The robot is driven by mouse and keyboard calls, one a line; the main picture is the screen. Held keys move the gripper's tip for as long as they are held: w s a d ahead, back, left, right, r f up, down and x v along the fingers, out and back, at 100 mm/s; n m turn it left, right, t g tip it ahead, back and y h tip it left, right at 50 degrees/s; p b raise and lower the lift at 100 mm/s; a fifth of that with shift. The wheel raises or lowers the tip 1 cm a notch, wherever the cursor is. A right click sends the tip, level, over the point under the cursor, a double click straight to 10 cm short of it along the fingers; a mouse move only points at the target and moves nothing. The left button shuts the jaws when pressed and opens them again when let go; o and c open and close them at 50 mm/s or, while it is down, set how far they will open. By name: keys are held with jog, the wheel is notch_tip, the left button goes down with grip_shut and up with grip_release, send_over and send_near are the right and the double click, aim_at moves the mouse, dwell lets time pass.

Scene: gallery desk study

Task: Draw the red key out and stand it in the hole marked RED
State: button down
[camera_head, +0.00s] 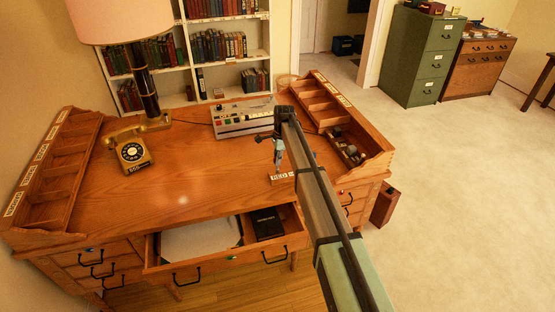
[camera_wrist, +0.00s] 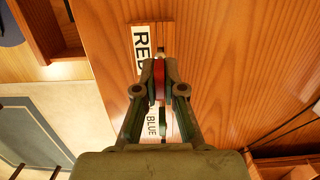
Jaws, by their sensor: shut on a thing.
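A small wooden block (camera_head: 283,179) with a white label stands on the desk top. In the wrist view the wooden block (camera_wrist: 166,38) shows a label RED and, lower down, a label BLUE (camera_wrist: 152,124). My gripper (camera_head: 279,168) points down at this block. In the wrist view my gripper (camera_wrist: 159,78) is shut on the red key (camera_wrist: 159,88), a narrow red strip between the fingertips beside the end of the RED label. The fingers hide much of the key and the block around it. I cannot tell whether the key's lower end is in a hole.
The desk top (camera_head: 190,175) is clear left of the block. A gold telephone (camera_head: 133,152) and a lamp stand at left, a control box (camera_head: 242,118) behind. A compartment rack (camera_head: 375,160) lines the right edge. An open drawer (camera_head: 220,258) juts out in front, holding paper and a black book.

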jog(key=shift+f, duration=0.85)
jog(key=c, duration=0.7)
grip_release()
jog(key=shift+r, duration=0.2)
jog(key=shift+r+p, duration=1.4)
jog(key=shift+r, duration=2.5)
